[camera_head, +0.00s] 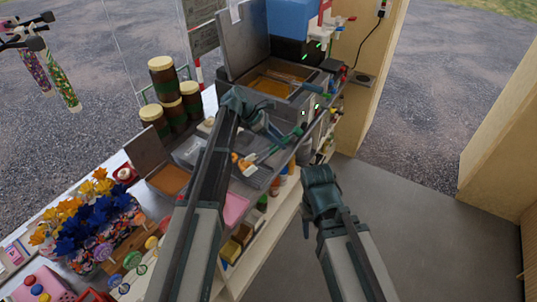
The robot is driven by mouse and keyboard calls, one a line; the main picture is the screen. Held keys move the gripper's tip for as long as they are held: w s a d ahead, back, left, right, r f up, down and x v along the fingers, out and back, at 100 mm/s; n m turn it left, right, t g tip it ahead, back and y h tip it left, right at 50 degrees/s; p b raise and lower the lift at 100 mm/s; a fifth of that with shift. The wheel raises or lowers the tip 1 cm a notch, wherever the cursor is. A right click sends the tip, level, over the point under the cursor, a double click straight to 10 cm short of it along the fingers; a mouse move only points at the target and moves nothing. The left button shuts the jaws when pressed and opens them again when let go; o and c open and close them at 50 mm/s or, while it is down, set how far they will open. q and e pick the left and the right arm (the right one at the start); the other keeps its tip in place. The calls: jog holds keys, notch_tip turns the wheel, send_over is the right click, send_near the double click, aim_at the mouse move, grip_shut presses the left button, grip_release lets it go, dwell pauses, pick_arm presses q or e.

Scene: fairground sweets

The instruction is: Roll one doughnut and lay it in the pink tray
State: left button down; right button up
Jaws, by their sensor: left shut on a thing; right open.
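My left gripper (268,128) is above the counter in front of the fryer. It is shut on what looks like a green-handled utensil (272,150), partly hidden by the gripper. A small orange-brown piece (243,166), perhaps a doughnut, is at the utensil's lower end, over a grey tray; I cannot tell whether it is gripped or lying there. The pink tray (236,208) is near the counter's front edge, partly covered by my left arm. My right gripper (320,176) is open and empty, in front of the counter over the floor.
The fryer (268,86) with yellow oil stands at the back, its lid raised. A bin of brown coating (168,179) is left of my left arm. Brown jars (163,80) and flowers (88,215) stand further left. Floor to the right is clear.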

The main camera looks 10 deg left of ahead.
pick_arm(q)
jog(key=w+d+r+p, duration=0.2)
jog(key=w+d+r, duration=0.1)
jog(key=w, duration=0.4)
notch_tip(320, 180, down, 7)
jog(key=b, duration=0.7)
jog(key=shift+f, duration=0.2)
jog(key=shift+s, duration=0.1)
jog(key=s+a+n+t, duration=0.1)
jog(key=s+a+n, duration=0.15)
jog(key=a, duration=1.65)
jog(key=s+a+n+t, duration=0.1)
jog(key=s+a, duration=0.3)
jog(key=a, duration=1.6)
jog(key=shift+y, duration=0.4)
jog(key=f+b, duration=0.5)
jog(key=b, duration=0.1)
jog(key=shift+d+f, duration=0.25)
jog(key=shift+f, duration=0.15)
jog(key=c, duration=1.1)
grip_release()
jog(key=shift+o, duration=0.5)
